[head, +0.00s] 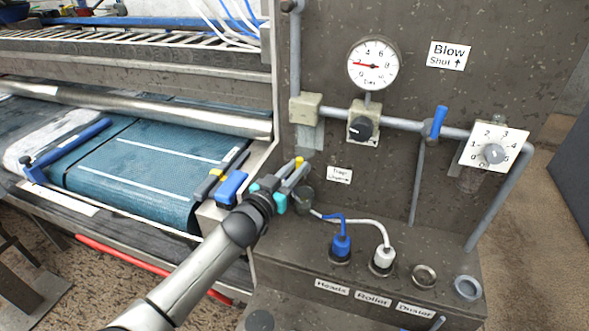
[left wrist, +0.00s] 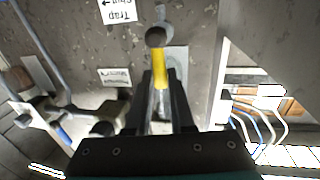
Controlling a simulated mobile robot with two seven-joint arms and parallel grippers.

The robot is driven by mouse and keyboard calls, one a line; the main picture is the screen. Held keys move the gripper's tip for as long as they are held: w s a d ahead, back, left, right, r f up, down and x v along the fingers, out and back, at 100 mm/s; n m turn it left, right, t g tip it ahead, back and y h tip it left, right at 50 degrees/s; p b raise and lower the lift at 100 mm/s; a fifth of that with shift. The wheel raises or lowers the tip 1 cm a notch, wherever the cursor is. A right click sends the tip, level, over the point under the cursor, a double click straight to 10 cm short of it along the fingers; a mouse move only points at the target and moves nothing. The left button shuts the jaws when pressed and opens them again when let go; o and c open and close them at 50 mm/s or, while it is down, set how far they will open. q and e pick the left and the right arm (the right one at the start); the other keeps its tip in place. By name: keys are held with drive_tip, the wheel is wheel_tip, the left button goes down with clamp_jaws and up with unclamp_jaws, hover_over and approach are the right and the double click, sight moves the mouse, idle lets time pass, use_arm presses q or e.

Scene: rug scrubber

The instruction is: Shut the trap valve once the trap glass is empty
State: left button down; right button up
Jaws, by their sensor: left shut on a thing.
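The label's arrow points right in the head view. A grey translucent piece (head: 309,138), which looks like the trap glass, hangs under the pale block on the pipe. I cannot tell whether any liquid is in it. My right gripper is out of view.
Above are a gauge (head: 373,65), a black knob (head: 361,128), a blue-handled valve (head: 437,122) and a numbered dial (head: 493,154). Blue (head: 341,244) and white (head: 382,258) plugged hoses stand on the ledge below. The blue rug (head: 140,170) lies on the machine at left.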

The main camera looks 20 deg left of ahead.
use_arm(q)
drive_tip(key=shift+d, duration=0.1)
drive_tip(key=d+f+m+g+y+p, duration=0.1)
drive_tip(key=d+f+m+y+p, duration=0.1)
drive_tip(key=m, duration=1.3)
drive_tip(key=shift+d+f+m+g+y, duration=0.4)
drive_tip(key=shift+d+f+y, duration=0.3)
drive_tip(key=shift+d+f, duration=0.55)
drive_tip(key=shift+s+d+r, duration=0.1)
drive_tip(key=shift+d+r, duration=0.05)
drive_tip(key=c, duration=0.8)
unclamp_jaws()
drive_tip(key=shift+s+p, duration=0.15)
drive_tip(key=shift+p, duration=0.15)
